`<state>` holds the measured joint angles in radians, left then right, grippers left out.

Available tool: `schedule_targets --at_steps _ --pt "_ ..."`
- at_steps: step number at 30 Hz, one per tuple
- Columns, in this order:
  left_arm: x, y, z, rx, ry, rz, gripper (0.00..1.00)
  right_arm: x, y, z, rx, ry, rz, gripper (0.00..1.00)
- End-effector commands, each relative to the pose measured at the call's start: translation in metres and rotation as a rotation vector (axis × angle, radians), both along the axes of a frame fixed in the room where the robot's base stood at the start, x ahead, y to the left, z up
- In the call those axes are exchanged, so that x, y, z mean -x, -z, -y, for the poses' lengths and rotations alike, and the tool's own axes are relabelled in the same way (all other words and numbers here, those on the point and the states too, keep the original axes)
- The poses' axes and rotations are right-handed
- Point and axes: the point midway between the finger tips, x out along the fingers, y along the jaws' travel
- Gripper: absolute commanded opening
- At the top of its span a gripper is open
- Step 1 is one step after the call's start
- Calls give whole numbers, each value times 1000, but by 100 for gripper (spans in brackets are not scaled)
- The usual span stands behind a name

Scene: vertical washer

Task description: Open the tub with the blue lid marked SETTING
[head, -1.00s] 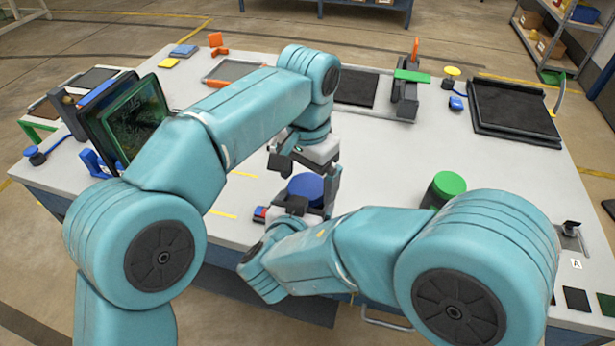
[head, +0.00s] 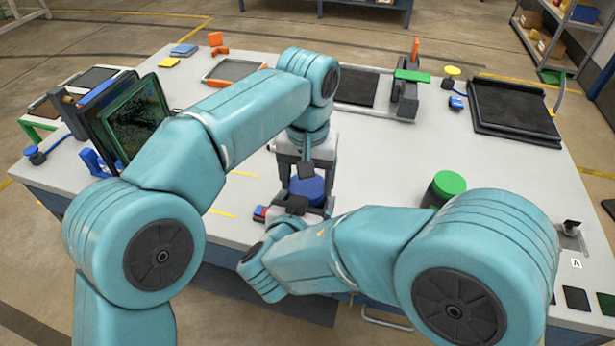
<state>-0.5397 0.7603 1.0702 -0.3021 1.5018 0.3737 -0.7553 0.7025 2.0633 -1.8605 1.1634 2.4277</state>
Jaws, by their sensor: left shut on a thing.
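The tub with the blue lid (head: 306,190) stands near the front middle of the table. Its body is mostly hidden by my grippers, and no marking on the lid can be read. My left gripper (head: 306,172) is above it, pointing down, and is shut on the blue lid. My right gripper (head: 305,205) is low at the tub's near side, with its fingers beside the tub body. My arm and the lid hide much of it, so I cannot tell how tightly it is closed.
A tub with a green lid (head: 449,184) stands to the right, behind my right arm. A dark tray (head: 512,108) lies at the back right. A framed dark panel (head: 135,115) stands at the left. The table between is mostly clear.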

Motion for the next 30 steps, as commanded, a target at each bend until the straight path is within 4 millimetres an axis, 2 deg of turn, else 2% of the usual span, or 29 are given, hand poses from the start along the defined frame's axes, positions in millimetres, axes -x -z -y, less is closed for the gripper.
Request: schedule_targets --at_steps 3,6,9,20,21,22,23,30 --pt "0 0 1 2 -286 0 37 0 -1 -1 0 -2 1 1" --pt "0 0 1 2 -480 0 37 0 -1 -1 0 -2 1 1" --pt "0 -1 1 2 -599 2 37 0 -1 -1 0 -2 1 1" --pt "0 -1 1 3 -650 2 37 0 0 -1 0 -3 1 1" --pt "0 -1 1 3 -650 2 87 0 -1 -1 0 -3 1 1" --pt "0 -1 1 3 -650 2 97 0 -1 -1 0 -3 1 1" --pt "0 -1 1 2 -650 2 99 0 -1 -1 -1 -3 1 1" --pt "0 0 -1 -2 -650 0 99 0 -1 0 -1 2 1 1"
